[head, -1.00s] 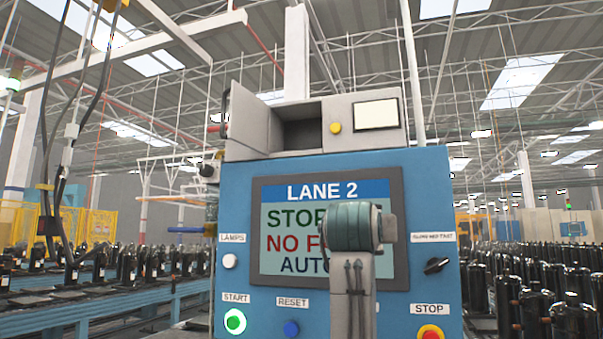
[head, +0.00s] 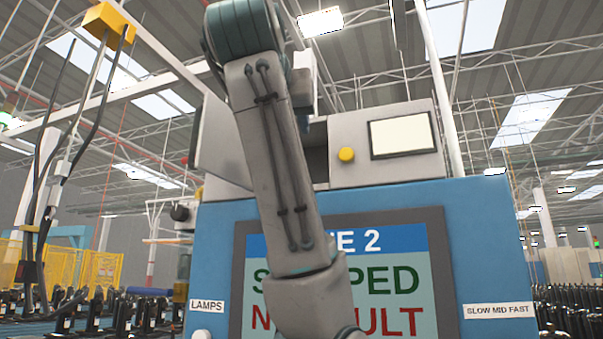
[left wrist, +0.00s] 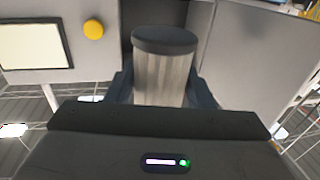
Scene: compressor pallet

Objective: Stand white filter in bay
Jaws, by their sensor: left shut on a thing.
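The white filter (left wrist: 163,80) is a pale grey-white cylinder with a dark round cap, seen in the left wrist view. My left gripper (left wrist: 163,92) is shut on it, with one dark finger on each side of its body. The filter is in front of the open bay (left wrist: 127,20), whose dark inside shows behind it; I cannot tell how deep it sits. In the head view my arm covers much of the bay (head: 316,162) and I cannot make out the filter. My right gripper is not in view.
The bay's open door (head: 222,140) stands to its left in the head view. A yellow button (head: 347,154) and a pale screen (head: 401,136) are to its right. Below is the blue cabinet (head: 480,235) with the lane display (head: 400,260). An overhead hoist (head: 109,24) hangs at left.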

